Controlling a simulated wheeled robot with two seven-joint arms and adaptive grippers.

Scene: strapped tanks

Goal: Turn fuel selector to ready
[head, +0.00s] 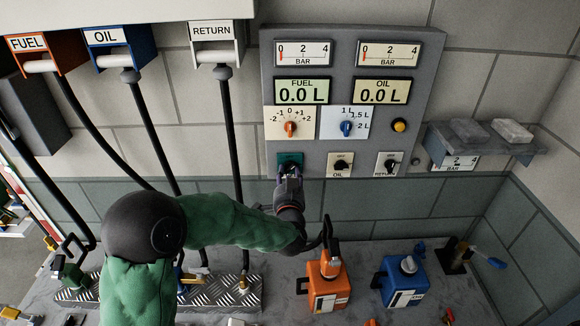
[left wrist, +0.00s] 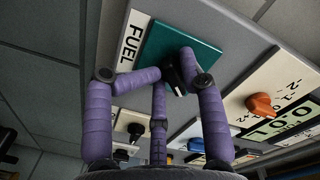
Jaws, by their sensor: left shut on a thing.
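The fuel selector is a teal plate (head: 290,158) low on the left of the grey panel; its FUEL label shows in the left wrist view, beside the teal plate (left wrist: 165,45). My left gripper (head: 289,174) is at this plate, its purple fingers (left wrist: 172,76) shut on the black selector knob (left wrist: 173,88). The fingers hide much of the knob, so I cannot tell which way it points. My right gripper is in neither view.
The oil selector (head: 340,164) and return selector (head: 389,165) sit to the right on the panel. An orange dial (head: 290,128) and blue dial (head: 346,128) are above. An orange can (head: 328,288) and blue can (head: 405,278) stand below. Hoses hang at left.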

